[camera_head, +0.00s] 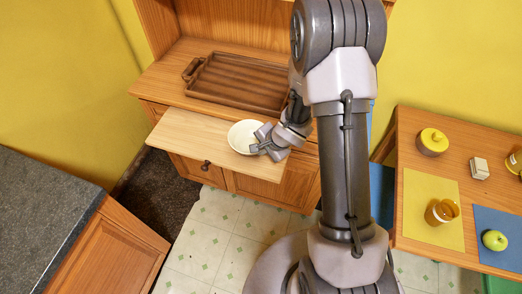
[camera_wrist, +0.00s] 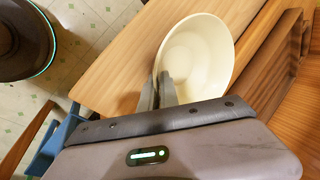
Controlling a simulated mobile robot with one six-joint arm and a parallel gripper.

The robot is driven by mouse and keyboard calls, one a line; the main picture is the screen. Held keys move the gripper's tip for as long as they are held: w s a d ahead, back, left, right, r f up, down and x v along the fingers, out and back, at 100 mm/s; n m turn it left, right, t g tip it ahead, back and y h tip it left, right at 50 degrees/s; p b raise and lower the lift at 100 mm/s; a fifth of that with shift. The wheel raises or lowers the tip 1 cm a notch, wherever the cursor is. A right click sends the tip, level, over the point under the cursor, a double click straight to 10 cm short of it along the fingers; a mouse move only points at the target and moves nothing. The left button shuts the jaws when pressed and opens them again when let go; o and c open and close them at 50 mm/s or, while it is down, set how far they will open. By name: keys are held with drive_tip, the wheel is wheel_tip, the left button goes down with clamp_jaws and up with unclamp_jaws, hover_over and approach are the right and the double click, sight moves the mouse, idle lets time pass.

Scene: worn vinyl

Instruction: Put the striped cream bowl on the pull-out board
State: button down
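The cream bowl (camera_head: 240,134) is upright over the pull-out board (camera_head: 190,135), near its right part; whether its base touches the board is hard to tell. No stripes can be made out on it. The bowl also shows in the wrist view (camera_wrist: 205,55), its empty inside facing the camera, with the board (camera_wrist: 125,65) behind it. My gripper (camera_head: 256,146) is at the bowl's right front side. In the wrist view my gripper (camera_wrist: 160,84) has its fingers close together at the bowl's rim, one inside and one outside, shut on the wall.
A brown wooden tray (camera_head: 240,82) lies on the cabinet top behind the board. A dark counter (camera_head: 40,210) stands at left. The board's left part is clear.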

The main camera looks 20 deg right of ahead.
drive_tip(key=c, duration=2)
unclamp_jaws()
drive_tip(key=shift+f, duration=0.15)
drive_tip(key=shift+c, duration=0.2)
drive_tip(key=o, duration=0.4)
drive_tip(key=shift+o, duration=0.2)
drive_tip(key=shift+r, duration=0.2)
drive_tip(key=s+d+r+n+t+h+p, duration=0.1)
drive_tip(key=s+d+r+h+p, duration=0.2)
drive_tip(key=r, duration=1)
drive_tip(key=s+d+r+n+h+p, duration=0.1)
drive_tip(key=s+d+r+p, duration=0.25)
drive_tip(key=r, duration=0.95)
drive_tip(key=s+a+r+n+y, duration=0.3)
drive_tip(key=s+a+r+n, duration=0.3)
drive_tip(key=s+a+r, duration=0.7)
drive_tip(key=s, duration=0.3)
drive_tip(key=shift+s+n+y, duration=0.2)
drive_tip(key=shift+n+y, duration=0.1)
